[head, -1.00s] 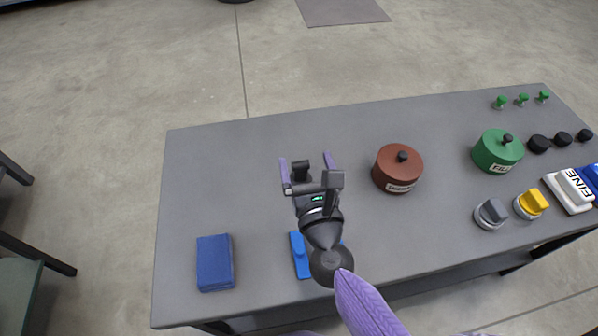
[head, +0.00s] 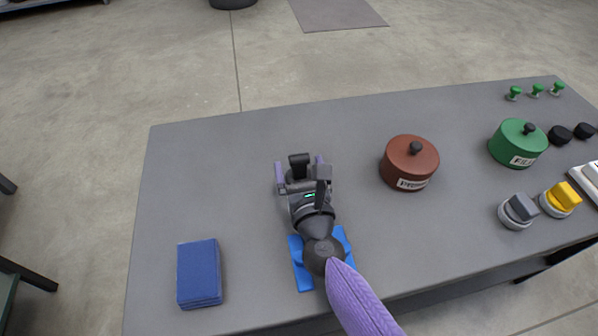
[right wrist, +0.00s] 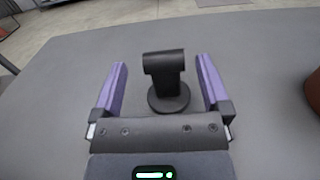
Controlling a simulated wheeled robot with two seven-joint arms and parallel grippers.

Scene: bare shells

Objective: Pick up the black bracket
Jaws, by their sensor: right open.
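The black bracket (right wrist: 166,82) stands upright on the grey table, with a round base and a short wider head. In the right wrist view it is between the two purple fingers of my right gripper (right wrist: 161,64), with a gap on each side. In the head view the bracket's dark top (head: 299,160) shows between the fingertips, and its lower part is hidden by my right gripper (head: 299,170). My right gripper is open and holds nothing. My left gripper is not in view.
On the grey table (head: 220,150), a red-brown lidded pot (head: 408,163) stands right of the gripper. A blue block (head: 199,272) lies at front left. A blue piece (head: 299,262) lies under my right arm. A green pot (head: 517,142) and knobs stand further right.

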